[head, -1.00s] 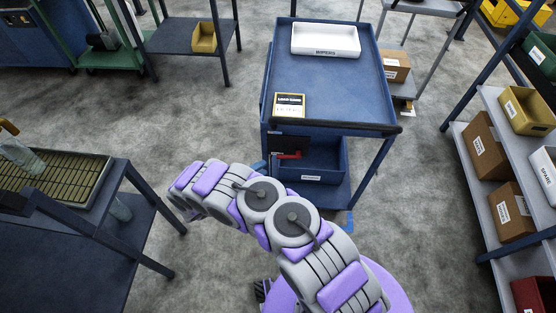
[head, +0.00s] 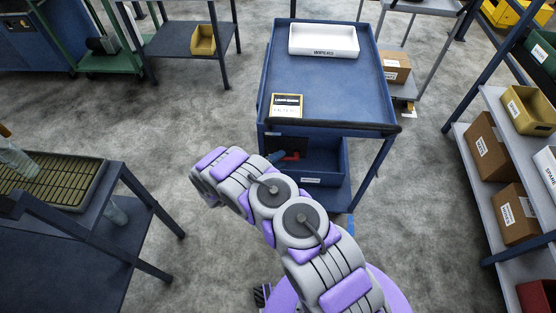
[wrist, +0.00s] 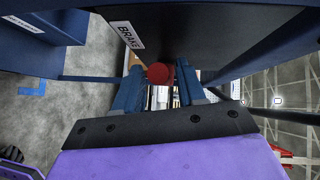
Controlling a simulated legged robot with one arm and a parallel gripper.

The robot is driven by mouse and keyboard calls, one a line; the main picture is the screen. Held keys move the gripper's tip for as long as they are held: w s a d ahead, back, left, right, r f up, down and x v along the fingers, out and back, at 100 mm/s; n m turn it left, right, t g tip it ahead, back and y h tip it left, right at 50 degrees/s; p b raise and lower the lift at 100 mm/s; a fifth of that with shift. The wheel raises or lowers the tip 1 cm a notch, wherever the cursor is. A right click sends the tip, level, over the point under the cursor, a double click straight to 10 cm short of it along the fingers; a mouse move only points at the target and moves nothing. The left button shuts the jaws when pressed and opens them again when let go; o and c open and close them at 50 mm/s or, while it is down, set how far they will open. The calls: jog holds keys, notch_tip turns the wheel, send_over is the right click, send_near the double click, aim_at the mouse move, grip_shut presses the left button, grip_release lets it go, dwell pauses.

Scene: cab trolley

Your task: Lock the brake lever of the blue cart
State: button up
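The blue cart (head: 325,75) stands ahead of me. Its brake lever (head: 292,156) shows as a small red piece at the front left, below the top tray. In the wrist view the lever's round red knob (wrist: 159,73) lies between the two blue fingertips of my gripper (wrist: 158,85), close to them. A white BRAKE label (wrist: 127,31) is on the dark panel just above left. The fingers are apart, with a gap on both sides of the knob. In the head view my gripper (head: 268,154) is partly hidden by my arm. The lever's base is hidden.
A white bin (head: 323,42) and a yellow-edged card (head: 287,105) lie on the cart's top. A dark table with a slotted tray (head: 50,180) stands at left. Shelves with boxes (head: 490,150) stand at right.

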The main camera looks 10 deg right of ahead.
jog(key=shift+a, duration=0.35)
grip_shut()
jog(key=shift+d, duration=0.1)
jog(key=shift+s+r+p, duration=0.1)
jog(key=shift+p, duration=0.2)
